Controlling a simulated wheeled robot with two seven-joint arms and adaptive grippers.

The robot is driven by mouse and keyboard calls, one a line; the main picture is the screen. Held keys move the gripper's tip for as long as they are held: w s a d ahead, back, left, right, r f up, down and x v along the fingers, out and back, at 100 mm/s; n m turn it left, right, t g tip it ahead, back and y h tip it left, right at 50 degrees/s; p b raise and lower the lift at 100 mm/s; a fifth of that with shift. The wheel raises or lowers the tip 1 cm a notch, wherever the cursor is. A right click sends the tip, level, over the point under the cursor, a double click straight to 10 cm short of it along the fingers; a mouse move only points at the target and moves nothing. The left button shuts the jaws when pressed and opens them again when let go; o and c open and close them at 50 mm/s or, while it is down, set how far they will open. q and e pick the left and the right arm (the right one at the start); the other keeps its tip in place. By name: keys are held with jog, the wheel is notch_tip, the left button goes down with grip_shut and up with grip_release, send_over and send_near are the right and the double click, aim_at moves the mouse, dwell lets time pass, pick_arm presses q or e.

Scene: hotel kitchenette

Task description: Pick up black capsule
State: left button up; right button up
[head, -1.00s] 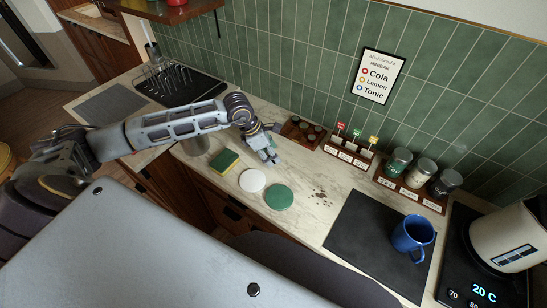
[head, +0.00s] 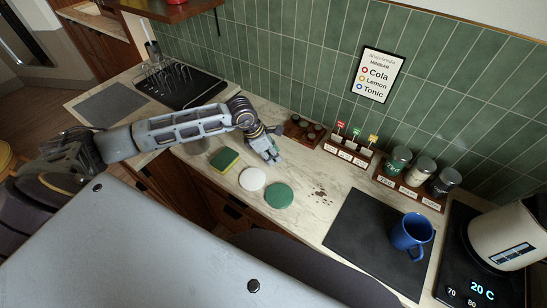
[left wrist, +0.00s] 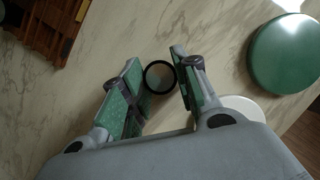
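The black capsule (left wrist: 160,77) shows in the left wrist view as a small round piece with a black rim and a greyish face, on the marble counter. My left gripper (left wrist: 157,64) points down with its two fingers apart, one on each side of the capsule. Both fingers look very close to its rim; I cannot tell whether they touch it. In the head view my left gripper (head: 273,160) is low over the counter and hides the capsule. My right gripper is not in view.
A wooden rack (head: 304,130) with small round pieces stands behind the gripper. A green disc (head: 279,195), a white disc (head: 252,179) and a sponge (head: 224,160) lie in front. Dark spots (head: 320,194), a black mat (head: 352,245) and a blue mug (head: 410,236) are to the right.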

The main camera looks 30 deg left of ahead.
pick_arm(q)
jog(key=shift+r, duration=0.15)
dwell(0.3)
jog(key=shift+r+b, duration=0.9)
jog(key=shift+r, duration=3.95)
